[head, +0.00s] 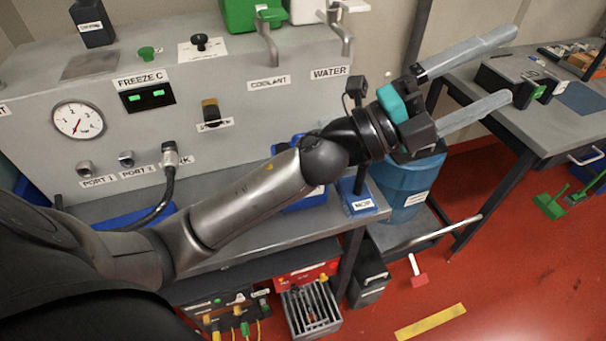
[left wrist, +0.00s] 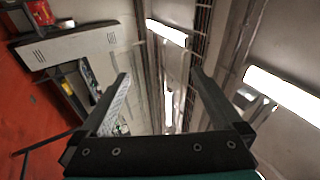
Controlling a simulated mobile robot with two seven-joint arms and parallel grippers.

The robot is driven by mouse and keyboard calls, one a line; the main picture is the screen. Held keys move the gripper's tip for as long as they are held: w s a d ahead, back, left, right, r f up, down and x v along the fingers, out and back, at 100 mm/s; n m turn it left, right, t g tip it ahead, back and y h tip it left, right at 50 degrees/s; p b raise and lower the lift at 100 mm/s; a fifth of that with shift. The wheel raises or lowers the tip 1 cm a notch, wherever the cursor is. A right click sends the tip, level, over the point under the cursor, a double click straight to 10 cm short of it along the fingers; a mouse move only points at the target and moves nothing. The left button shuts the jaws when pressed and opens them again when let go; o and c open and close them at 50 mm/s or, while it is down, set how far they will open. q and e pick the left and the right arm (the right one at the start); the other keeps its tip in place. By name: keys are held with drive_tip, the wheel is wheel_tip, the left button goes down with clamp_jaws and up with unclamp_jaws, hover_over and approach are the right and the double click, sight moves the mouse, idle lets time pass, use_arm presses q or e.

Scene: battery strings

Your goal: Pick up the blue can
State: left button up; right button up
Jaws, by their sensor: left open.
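A large round blue container (head: 408,185) with a white label stands on a low grey platform right of the bench. My left wrist hides part of its top. I cannot tell whether this is the blue can. Another blue object (head: 306,200) sits on the bench, mostly hidden behind my left forearm. My left gripper (head: 510,66) is open and empty, in the air above and right of the blue container. In the left wrist view its two fingers (left wrist: 158,80) are spread with nothing between them, facing the ceiling lights. My right gripper is not in view.
A grey panel (head: 240,100) with a gauge, ports and taps stands on the bench at left. A blue box labelled MOP (head: 358,197) is at the bench edge. A grey table (head: 545,125) with tools stands at right. Red floor (head: 500,260) is mostly open.

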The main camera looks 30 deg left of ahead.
use_arm(q)
drive_tip(key=s+d+f+m+g+y, duration=0.1)
drive_tip(key=s+d+f+m+g, duration=0.2)
drive_tip(key=m+g, duration=0.45)
drive_tip(key=s+d+f+m+g+y, duration=0.15)
drive_tip(key=f+m+g, duration=0.25)
drive_tip(key=m+g, duration=0.4)
drive_tip(key=w+a+f+m+t+y, duration=0.1)
drive_tip(key=w+a+f+m+y, duration=0.15)
drive_tip(key=a+f+y, duration=0.5)
drive_tip(key=w+a+r+n+y, duration=0.1)
drive_tip(key=a+y, duration=0.4)
drive_tip(key=a, duration=0.6)
drive_tip(key=w+a+r+n+y, duration=0.15)
drive_tip(key=a+y, duration=0.35)
drive_tip(key=a, duration=0.5)
drive_tip(key=shift+m+t, duration=0.45)
drive_tip(key=x, duration=0.8)
drive_tip(key=shift+f+b, duration=0.4)
drive_tip(key=shift+d+x, duration=0.15)
drive_tip(key=shift+x, duration=1.25)
drive_tip(key=shift+d+x, duration=0.15)
drive_tip(key=shift+x, duration=1.3)
